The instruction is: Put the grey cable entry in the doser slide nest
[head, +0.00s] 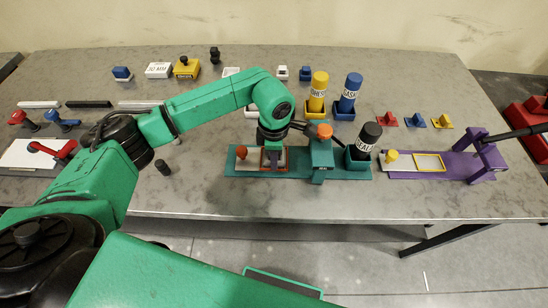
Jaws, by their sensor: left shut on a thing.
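The teal doser (343,173) stands near the front edge of the table, with a pale slide and an orange knob (241,152) at its left end. The slide's nest (285,167) has a reddish-brown frame. My left gripper (273,152) points down right over this nest, its fingertips at or just above the frame. It is shut on a small piece, taken as the grey cable entry; the gripper and frame hide most of it. I cannot tell whether the piece touches the nest floor. My right gripper is not in view.
A purple station (455,165) with a yellow-framed nest is further right. Yellow (317,92) and blue (349,93) bottles stand behind. Bare tabletop (210,185) lies left of the doser.

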